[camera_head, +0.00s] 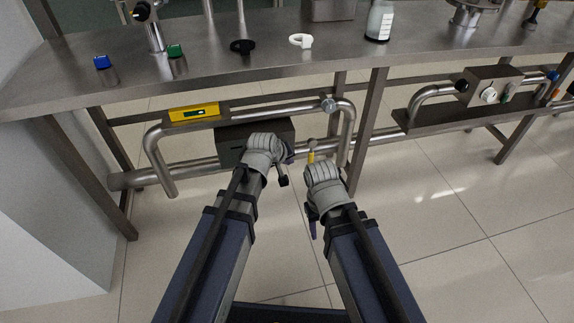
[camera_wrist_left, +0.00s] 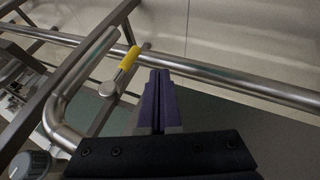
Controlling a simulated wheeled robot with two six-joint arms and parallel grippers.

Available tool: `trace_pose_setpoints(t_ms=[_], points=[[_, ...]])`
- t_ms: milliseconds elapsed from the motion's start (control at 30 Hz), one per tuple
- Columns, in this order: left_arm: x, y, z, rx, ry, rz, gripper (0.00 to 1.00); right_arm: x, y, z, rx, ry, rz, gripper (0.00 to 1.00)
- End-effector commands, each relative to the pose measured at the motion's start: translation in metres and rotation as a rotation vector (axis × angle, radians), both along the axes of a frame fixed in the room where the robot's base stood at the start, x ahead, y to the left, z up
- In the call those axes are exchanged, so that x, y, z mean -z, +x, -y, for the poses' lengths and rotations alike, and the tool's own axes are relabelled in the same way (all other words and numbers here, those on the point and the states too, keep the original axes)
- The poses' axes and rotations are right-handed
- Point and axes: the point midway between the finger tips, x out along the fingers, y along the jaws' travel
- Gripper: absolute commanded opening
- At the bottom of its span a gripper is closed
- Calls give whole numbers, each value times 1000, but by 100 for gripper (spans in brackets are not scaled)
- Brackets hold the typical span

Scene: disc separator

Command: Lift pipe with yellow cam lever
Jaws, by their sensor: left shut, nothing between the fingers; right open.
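The yellow cam lever (camera_head: 311,157) is a small yellow-tipped handle near the right end of the steel pipework under the table. In the left wrist view the lever (camera_wrist_left: 129,60) has a yellow grip on a metal stem. The steel pipe (camera_head: 195,168) runs level below the table; it also crosses the left wrist view (camera_wrist_left: 230,76). My left gripper (camera_head: 289,153) is left of the lever, its fingertips partly hidden by the wrist. The left wrist view shows its purple fingers (camera_wrist_left: 159,85) together and empty, apart from the lever. My right gripper (camera_head: 311,222) is open, lower, below the lever.
The steel table (camera_head: 210,72) overhangs the pipework. A grey box (camera_head: 228,146) sits behind my left wrist, and a yellow display unit (camera_head: 194,112) is on the upper pipe. A table leg (camera_head: 366,130) stands right of the pipework.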

Motion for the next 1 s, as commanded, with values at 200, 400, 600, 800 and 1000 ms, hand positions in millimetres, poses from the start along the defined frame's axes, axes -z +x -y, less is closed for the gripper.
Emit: trace_pose_setpoints(t_ms=[200, 400, 600, 800, 1000], points=[[38, 24, 10, 1, 1, 0, 0, 38, 0, 0, 8, 0, 1, 50], [40, 39, 28, 2, 0, 0, 0, 40, 0, 0, 10, 0, 1, 50], [40, 47, 43, 1, 1, 0, 0, 40, 0, 0, 10, 0, 1, 50], [40, 48, 47, 1, 1, 0, 0, 40, 0, 0, 10, 0, 1, 50], [40, 48, 47, 0, 0, 0, 0, 40, 0, 0, 10, 0, 1, 50]])
